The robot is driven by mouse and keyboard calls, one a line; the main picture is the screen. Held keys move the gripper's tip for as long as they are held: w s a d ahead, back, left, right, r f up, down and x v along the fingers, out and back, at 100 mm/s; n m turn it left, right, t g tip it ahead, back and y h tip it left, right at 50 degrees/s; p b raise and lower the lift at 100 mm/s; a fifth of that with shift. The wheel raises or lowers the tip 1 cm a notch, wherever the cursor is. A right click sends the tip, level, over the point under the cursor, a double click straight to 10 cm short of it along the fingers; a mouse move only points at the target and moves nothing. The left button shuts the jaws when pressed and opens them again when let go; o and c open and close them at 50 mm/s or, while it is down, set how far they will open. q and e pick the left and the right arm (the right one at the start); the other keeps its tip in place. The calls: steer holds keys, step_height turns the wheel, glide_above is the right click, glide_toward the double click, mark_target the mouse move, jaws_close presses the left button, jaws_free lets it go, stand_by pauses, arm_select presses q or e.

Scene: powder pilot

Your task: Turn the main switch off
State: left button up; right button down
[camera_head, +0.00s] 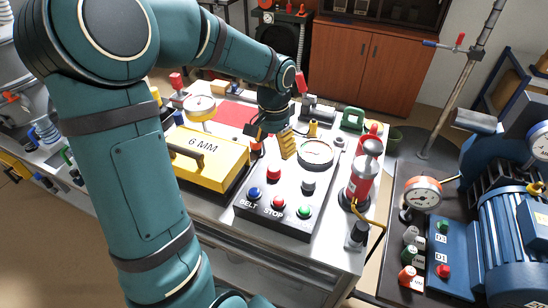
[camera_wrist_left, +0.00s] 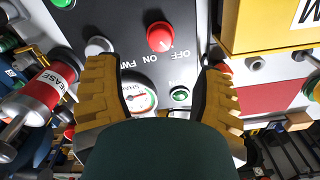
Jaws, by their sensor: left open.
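The dark control panel (camera_head: 283,193) lies on the bench in front of me. A red round knob (camera_head: 273,173) sits on its upper left part; in the left wrist view this knob (camera_wrist_left: 160,37) is beside printed OFF and ON labels. I cannot read a main-switch label. My left gripper (camera_head: 273,140) is open over the far end of the panel. In the wrist view its yellow fingers (camera_wrist_left: 160,72) are wide apart with nothing between them, and the red knob is ahead of the gap. The right gripper is not in view.
A grey knob (camera_head: 308,185), a gauge (camera_head: 316,152) and blue, red and green buttons are on the same panel. A yellow 6 MM case (camera_head: 215,170) stands left of it. A red grease cylinder (camera_head: 363,180) stands right. A blue motor (camera_head: 515,240) is farther right.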

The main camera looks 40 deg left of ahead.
arm_select(q)
steer(key=shift+r, duration=1.35)
